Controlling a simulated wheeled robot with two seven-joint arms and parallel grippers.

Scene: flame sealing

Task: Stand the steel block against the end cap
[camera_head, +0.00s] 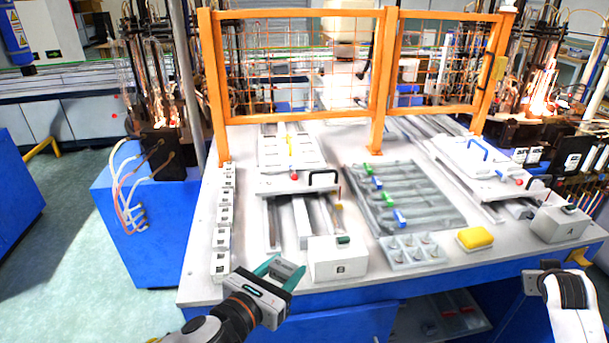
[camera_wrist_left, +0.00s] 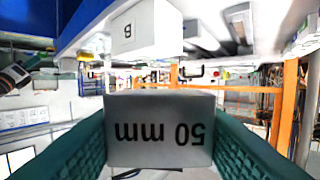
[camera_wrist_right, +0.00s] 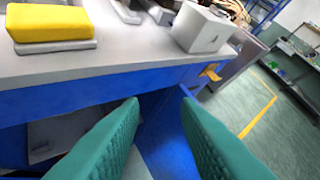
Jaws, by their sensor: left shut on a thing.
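My left gripper (camera_head: 280,268) is shut on the steel block (camera_head: 289,275), a grey block held in front of the table's front edge. In the left wrist view the block (camera_wrist_left: 160,130) fills the gap between the green fingers and shows "50 mm" upside down. A white box marked B (camera_head: 337,262) stands at the front end of the left rails, right of the block and apart from it. It also shows in the left wrist view (camera_wrist_left: 135,32). No part is labelled end cap. My right gripper (camera_wrist_right: 160,120) is open and empty below the table edge.
A row of white blocks (camera_head: 222,235) lines the table's left side. A grey tray (camera_head: 405,262), a yellow sponge (camera_head: 475,238) and a white box marked A (camera_head: 560,222) lie right of box B. An orange mesh guard (camera_head: 376,90) stands behind.

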